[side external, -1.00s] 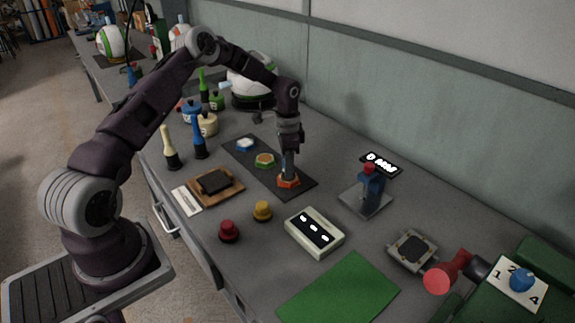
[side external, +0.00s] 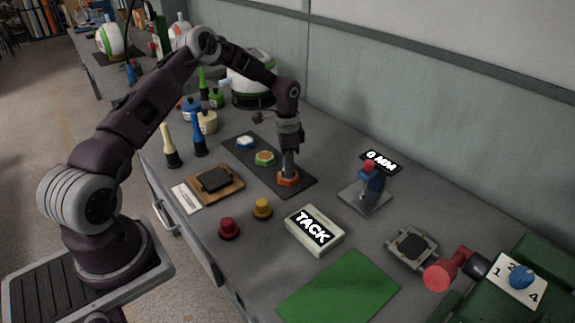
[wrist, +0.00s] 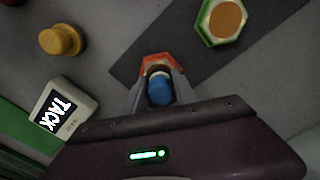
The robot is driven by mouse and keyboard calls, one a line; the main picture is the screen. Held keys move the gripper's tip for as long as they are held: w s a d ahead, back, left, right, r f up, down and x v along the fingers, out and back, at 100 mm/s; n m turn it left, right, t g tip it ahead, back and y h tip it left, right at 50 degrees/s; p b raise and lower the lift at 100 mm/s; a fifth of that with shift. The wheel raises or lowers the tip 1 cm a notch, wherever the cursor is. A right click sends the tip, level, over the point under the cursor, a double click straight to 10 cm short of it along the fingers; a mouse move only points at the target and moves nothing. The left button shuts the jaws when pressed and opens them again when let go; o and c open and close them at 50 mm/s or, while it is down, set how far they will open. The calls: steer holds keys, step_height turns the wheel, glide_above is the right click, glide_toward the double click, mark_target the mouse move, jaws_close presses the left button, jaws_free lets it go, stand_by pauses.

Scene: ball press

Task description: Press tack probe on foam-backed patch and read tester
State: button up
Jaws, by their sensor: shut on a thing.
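My gripper (side external: 288,155) is shut on the tack probe, whose blue end (wrist: 159,93) shows between the fingers in the wrist view. The probe is upright over the orange-rimmed hexagonal patch (side external: 288,182), at the near end of a dark mat (side external: 306,189). Its lower end appears to be at the patch; the fingers and probe hide the contact and part of the patch. The patch also shows in the wrist view (wrist: 152,62). The cream tester (side external: 315,241) stands nearer the table's front, and its display reads "TACK".
A green-rimmed patch (side external: 265,159) and a blue-rimmed patch (side external: 245,143) lie farther along the mat. Yellow (side external: 262,210) and red (side external: 228,229) knobs stand left of the tester.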

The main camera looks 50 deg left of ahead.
steer(key=shift+r, duration=3.55)
